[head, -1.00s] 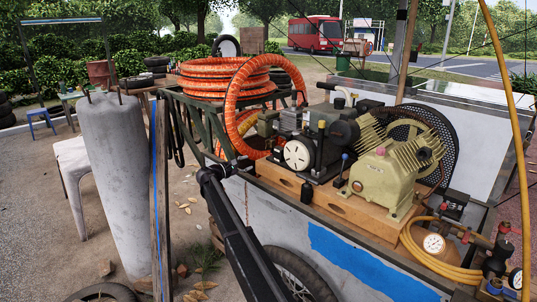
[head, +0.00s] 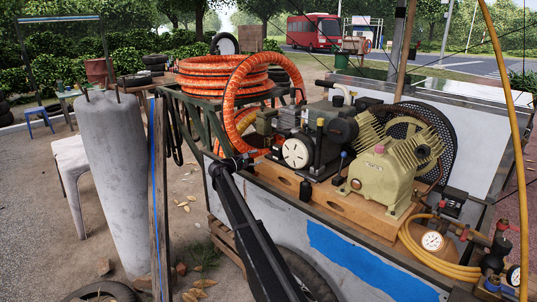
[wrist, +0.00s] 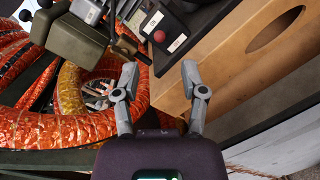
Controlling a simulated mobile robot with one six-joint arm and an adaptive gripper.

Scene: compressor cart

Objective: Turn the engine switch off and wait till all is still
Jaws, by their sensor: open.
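In the wrist view a dark switch box (wrist: 172,30) carries a round red button (wrist: 159,36) and white labels. It sits just beyond my open fingertips, a little above the gap between them in the picture. My gripper (wrist: 160,72) is open and empty, and no contact with the box shows. In the head view my gripper (head: 246,160) is at the left end of the engine (head: 310,145), low beside the wooden base. The red button cannot be made out in the head view. Whether the engine is running cannot be told.
The cream compressor (head: 385,175) and its black flywheel guard (head: 447,140) stand right of the engine. The wooden base (head: 330,205) lies beside my fingers. Orange hose coils (head: 225,80) are close on the left. A gauge (head: 432,241) and yellow hose lie at the right.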

